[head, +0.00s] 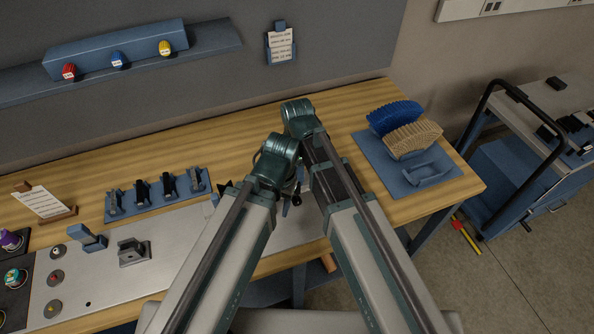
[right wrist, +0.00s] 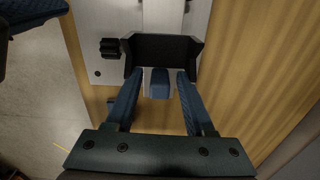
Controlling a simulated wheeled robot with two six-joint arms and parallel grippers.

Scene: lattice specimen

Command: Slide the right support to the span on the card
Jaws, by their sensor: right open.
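The metal plate (head: 105,275) lies along the bench; my arms hide its right part. In the right wrist view, a blue block (right wrist: 159,83), seemingly the right support, stands between the fingertips of my right gripper (right wrist: 160,76). The gripper is open, with a gap at each side of the block. A black bracket with flared ends (right wrist: 162,48) lies just beyond it. In the head view my right gripper (head: 296,192) is mostly hidden behind the arms. A card on a wooden stand (head: 42,201) is at the left; its text is unreadable. My left gripper's jaws are not clear.
A blue block (head: 87,237) and a grey clamp-like block (head: 133,252) stand on the plate's left. A blue rack (head: 158,196) holds several dark pieces behind it. A clipboard (head: 281,45) hangs on the wall.

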